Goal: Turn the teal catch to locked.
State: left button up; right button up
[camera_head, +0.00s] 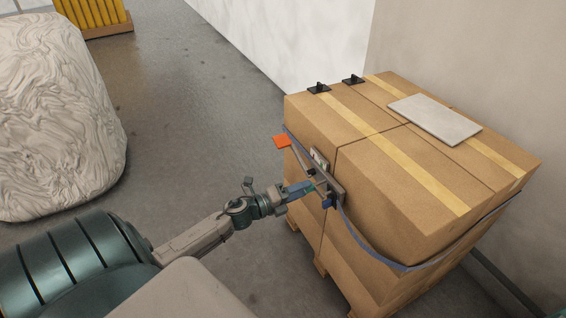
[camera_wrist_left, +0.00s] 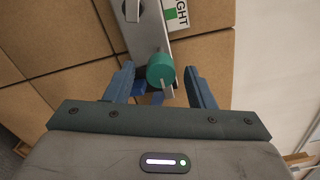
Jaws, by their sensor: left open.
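The teal catch (camera_wrist_left: 160,68) is a round knob with a pale pointer, on a grey metal plate (camera_wrist_left: 139,32) in the left wrist view. In the head view the plate (camera_head: 329,178) sits on the near left face of the strapped carton stack (camera_head: 385,200). My left gripper (camera_head: 308,188) reaches it from the left. In the left wrist view my left gripper (camera_wrist_left: 159,72) is open, with one finger on each side of the knob and a visible gap on both sides. A blue part (camera_head: 327,202) shows at the plate's lower end. My right gripper is not in view.
A blue-grey strap (camera_head: 440,261) runs around the cartons. A grey slab (camera_head: 435,118) and black clips (camera_head: 319,88) lie on top. A wrapped bulky load (camera_head: 55,115) stands far left; the floor between (camera_head: 190,110) is clear.

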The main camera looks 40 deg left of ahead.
pick_arm(q)
jog(key=v, duration=0.7)
jog(key=shift+s, duration=0.1)
dwell(0.5)
jog(key=shift+d, duration=0.1)
